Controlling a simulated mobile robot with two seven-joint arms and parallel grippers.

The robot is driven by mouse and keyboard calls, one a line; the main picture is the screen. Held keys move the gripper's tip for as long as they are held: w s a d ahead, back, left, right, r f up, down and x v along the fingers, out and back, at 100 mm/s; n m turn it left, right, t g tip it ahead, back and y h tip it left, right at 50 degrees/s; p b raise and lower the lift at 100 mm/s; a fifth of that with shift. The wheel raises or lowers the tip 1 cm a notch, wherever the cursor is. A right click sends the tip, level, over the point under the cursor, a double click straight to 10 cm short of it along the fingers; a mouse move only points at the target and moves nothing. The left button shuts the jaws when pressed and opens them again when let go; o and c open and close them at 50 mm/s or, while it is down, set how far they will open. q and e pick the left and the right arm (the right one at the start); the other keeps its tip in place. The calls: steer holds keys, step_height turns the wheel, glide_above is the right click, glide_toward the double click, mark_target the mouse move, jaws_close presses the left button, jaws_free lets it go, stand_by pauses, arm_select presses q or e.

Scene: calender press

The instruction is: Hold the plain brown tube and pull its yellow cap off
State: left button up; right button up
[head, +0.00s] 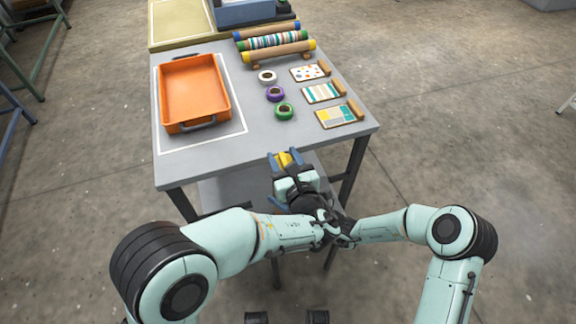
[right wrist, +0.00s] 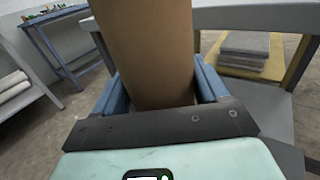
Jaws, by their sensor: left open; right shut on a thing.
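A plain brown tube (right wrist: 150,50) stands between the blue fingers of my right gripper (right wrist: 160,90) in the right wrist view. The right gripper is shut on it, and the tube runs up out of that frame. In the head view a yellow cap (head: 284,161) shows between the blue fingers of my left gripper (head: 286,157), in front of the table's near edge. The left gripper is open around the cap; I cannot tell whether it touches. The tube below the cap and the right gripper are hidden in the head view.
The grey table (head: 240,165) holds an orange tray (head: 192,90), several tape rolls (head: 275,94), patterned cards (head: 322,93) and a rack of capped tubes (head: 275,41) at the back. The table's near part is bare. Both forearms meet closely in front of it.

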mark_target(284, 159)
arm_select(q)
jaws_close()
steer(key=shift+r, duration=0.15)
stand_by(0.6)
steer(key=shift+r, duration=0.95)
steer(key=shift+r, duration=2)
arm_select(e)
steer(key=o, duration=1.5)
steer(key=shift+o, duration=0.2)
steer(key=shift+d, duration=0.1)
